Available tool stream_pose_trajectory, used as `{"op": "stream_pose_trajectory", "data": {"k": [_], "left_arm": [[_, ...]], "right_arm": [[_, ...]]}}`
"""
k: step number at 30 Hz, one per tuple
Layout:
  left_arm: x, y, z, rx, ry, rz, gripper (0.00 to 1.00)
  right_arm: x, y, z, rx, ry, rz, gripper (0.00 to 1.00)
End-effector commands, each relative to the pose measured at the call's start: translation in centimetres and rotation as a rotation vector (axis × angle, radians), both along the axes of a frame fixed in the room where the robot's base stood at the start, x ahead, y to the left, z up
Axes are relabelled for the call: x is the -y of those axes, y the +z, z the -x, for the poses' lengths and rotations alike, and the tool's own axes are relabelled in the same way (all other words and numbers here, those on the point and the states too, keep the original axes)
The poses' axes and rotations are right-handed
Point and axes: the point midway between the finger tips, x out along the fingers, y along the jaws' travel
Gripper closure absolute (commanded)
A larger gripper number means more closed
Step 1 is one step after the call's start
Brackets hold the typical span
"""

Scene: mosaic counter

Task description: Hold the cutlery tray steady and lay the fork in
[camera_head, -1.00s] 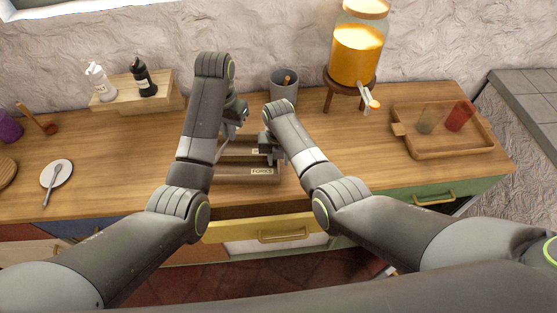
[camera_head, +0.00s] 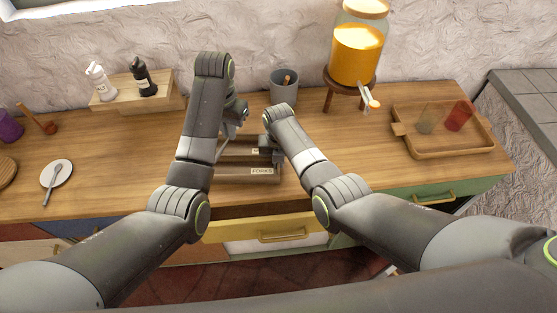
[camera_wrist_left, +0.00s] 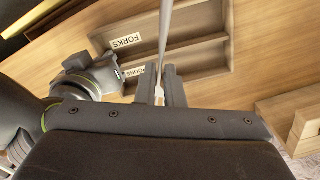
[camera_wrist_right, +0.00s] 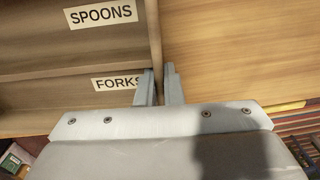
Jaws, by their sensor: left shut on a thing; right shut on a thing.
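The brown wooden cutlery tray (camera_head: 232,172) stands on the counter, with a FORKS compartment nearest the front and a SPOONS compartment behind it. My right gripper (camera_wrist_right: 159,72) is shut on the tray's side wall (camera_wrist_right: 153,25). My left gripper (camera_wrist_left: 159,78) is shut on the fork (camera_wrist_left: 164,35), a thin pale metal piece. The fork is over the tray in the left wrist view and runs out of the top of the picture, so its far end is hidden. In the head view my arms cover much of the tray and the fork cannot be made out.
A grey pot (camera_head: 284,88) stands behind the tray. A juice dispenser (camera_head: 355,55) on a wooden stand and a tray with cups (camera_head: 445,150) are at right. A white plate with a utensil (camera_head: 62,168) and a wooden riser with bottles (camera_head: 118,104) are at left.

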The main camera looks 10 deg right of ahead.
Motion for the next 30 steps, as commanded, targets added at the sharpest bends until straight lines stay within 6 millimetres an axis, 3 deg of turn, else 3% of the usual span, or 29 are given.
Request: {"op": "stream_pose_trajectory", "data": {"k": [5,11,30], "left_arm": [[-0.1,-0.1,0.0,0.001,0.022,0.000,1.00],[-0.5,-0.7,-0.1,0.004,0.220,0.000,1.00],[-2.9,-3.8,-0.3,0.022,1.297,0.021,1.00]], "right_arm": [[0.0,0.0,0.0,0.000,0.000,0.000,1.00],[0.0,0.0,0.0,-0.001,0.000,0.000,1.00],[0.0,0.0,0.0,-0.001,0.000,0.000,1.00]]}}
